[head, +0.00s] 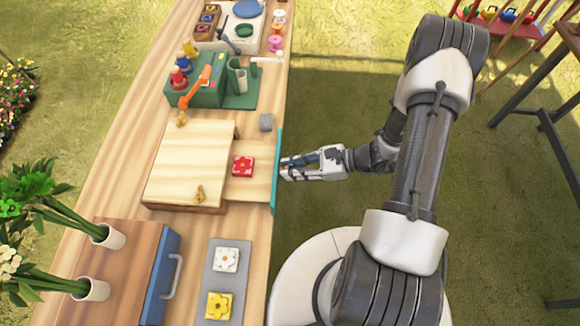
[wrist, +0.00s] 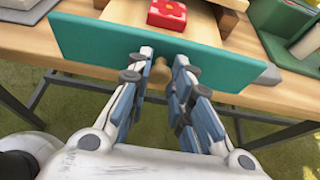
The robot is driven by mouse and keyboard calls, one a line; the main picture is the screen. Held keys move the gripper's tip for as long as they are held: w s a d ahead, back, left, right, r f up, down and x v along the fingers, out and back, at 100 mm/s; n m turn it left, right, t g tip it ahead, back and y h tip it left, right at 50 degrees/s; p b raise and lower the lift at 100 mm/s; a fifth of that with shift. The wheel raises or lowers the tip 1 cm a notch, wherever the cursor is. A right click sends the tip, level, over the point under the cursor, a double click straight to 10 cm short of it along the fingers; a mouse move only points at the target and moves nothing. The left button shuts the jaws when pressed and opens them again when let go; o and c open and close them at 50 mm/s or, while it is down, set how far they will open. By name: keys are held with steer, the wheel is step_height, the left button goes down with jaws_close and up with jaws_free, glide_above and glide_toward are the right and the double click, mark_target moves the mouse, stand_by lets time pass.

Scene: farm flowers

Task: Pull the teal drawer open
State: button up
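The teal drawer front (head: 277,170) stands out to the right of a light wooden cabinet (head: 190,160). The drawer's wooden tray (head: 246,189) is exposed between them, so the drawer is open. A red flower tile (head: 243,166) lies in the tray and also shows in the wrist view (wrist: 167,14). The teal front fills the middle of the wrist view (wrist: 90,42). My gripper (head: 284,169) is close to the front's outer face. In the wrist view its fingers (wrist: 163,58) are apart, on either side of a small wooden knob (wrist: 161,72), with a gap visible.
A blue-fronted drawer unit (head: 160,275) with a grey handle and a grey tray (head: 213,312) with white and yellow flower tiles are nearer on the table. A green box (head: 208,92) and a grey block (head: 266,122) are beyond the drawer. Grass lies open right of the table.

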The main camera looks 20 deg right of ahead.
steer(key=o, duration=0.4)
steer(key=shift+o, duration=0.2)
steer(key=v, duration=1.2)
steer(key=shift+r, duration=0.1)
